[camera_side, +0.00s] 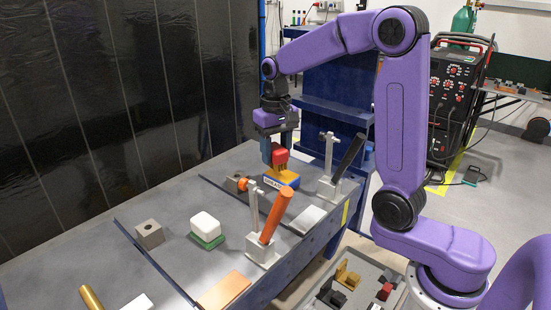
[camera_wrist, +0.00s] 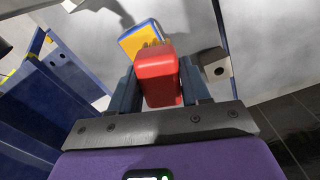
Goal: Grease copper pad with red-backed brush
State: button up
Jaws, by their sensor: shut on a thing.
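My gripper (camera_side: 274,147) points down and is shut on the red-backed brush (camera_side: 281,157). In the wrist view the red back (camera_wrist: 157,75) sits between the two fingers of my gripper (camera_wrist: 159,92), with tan bristles beyond it. A yellow and blue tin (camera_side: 281,178) is directly below the brush; it also shows in the wrist view (camera_wrist: 139,35). The bristles are at or just above the tin's top; I cannot tell whether they touch. The copper pad (camera_side: 224,291) lies flat near the bench's front edge, well away from my gripper.
A clamp with an orange handle (camera_side: 275,215) stands between tin and copper pad. A black-handled clamp (camera_side: 348,155) stands right of the tin. A white block on a green base (camera_side: 206,227), a grey holed block (camera_side: 148,234), a grey plate (camera_side: 307,219) and a brass cylinder (camera_side: 91,298) are also on the bench.

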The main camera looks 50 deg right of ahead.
aim_at(275, 147)
jog(key=r, duration=0.7)
jog(key=shift+a+r, duration=0.2)
jog(key=shift+r, duration=0.05)
jog(key=s+a+m, duration=0.4)
jog(key=a+m, duration=0.2)
jog(key=a, duration=0.5)
jog(key=s+a+m, duration=0.5)
jog(key=a+m, duration=0.1)
jog(key=a, duration=0.6)
jog(key=s+a+m, duration=0.4)
jog(key=a+m, duration=0.2)
jog(key=a, duration=0.5)
jog(key=shift+s+f, duration=0.2)
jog(key=shift+f, duration=3)
jog(key=shift+s+f, duration=0.15)
jog(key=shift+f, duration=3)
jog(key=shift+d+f, duration=0.15)
jog(key=shift+d, duration=0.05)
jog(key=d, duration=0.2)
jog(key=d+r, duration=0.1)
jog(key=d, duration=0.1)
jog(key=shift+d+r, duration=0.1)
jog(key=shift+d, duration=2.45)
jog(key=shift+a, duration=4.65)
jog(key=shift+a+r, duration=0.1)
jog(key=shift+a, duration=0.15)
jog(key=shift+f, duration=0.2)
notch_tip(275, 147, up, 7)
jog(key=shift+f, duration=0.15)
